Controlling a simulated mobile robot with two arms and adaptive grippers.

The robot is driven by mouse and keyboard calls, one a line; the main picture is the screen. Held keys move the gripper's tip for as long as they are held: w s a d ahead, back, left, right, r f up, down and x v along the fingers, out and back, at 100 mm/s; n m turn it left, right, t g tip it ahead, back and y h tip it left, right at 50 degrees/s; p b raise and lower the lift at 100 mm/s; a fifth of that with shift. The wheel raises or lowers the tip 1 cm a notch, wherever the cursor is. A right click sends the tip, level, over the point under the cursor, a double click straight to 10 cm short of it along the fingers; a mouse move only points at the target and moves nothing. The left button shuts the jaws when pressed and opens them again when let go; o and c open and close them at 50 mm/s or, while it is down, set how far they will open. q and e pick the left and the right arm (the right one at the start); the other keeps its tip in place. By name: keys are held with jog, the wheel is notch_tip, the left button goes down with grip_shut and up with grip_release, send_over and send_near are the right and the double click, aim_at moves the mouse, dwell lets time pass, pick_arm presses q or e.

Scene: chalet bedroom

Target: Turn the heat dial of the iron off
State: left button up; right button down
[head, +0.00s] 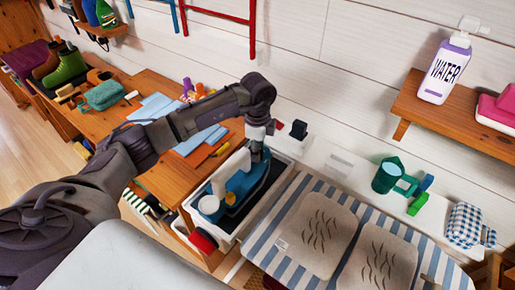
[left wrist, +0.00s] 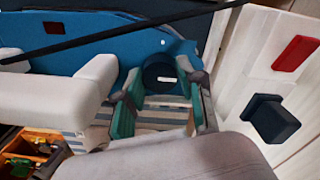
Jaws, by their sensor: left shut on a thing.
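The blue iron (head: 243,184) with its white handle (head: 222,174) rests in a white tray (head: 223,238) beside the striped ironing surface. My left gripper (head: 257,153) reaches down onto the iron from above. In the left wrist view, the iron's blue body (left wrist: 140,50) and white handle (left wrist: 45,103) show close up. A dark round heat dial (left wrist: 158,70) stands between the green-padded fingers of my left gripper (left wrist: 162,88), which is shut on it. The dial's setting cannot be read. My right gripper is not in view.
A striped cloth (head: 283,200) with two grey pads lies to the right of the tray. A green cup (head: 386,175) stands farther right.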

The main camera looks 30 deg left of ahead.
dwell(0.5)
pick_arm(q)
jog(key=o, duration=0.9)
jog(key=shift+c, duration=0.2)
jog(key=shift+r, duration=0.15)
notch_tip(320, 180, up, 12)
jog(key=shift+f, duration=0.2)
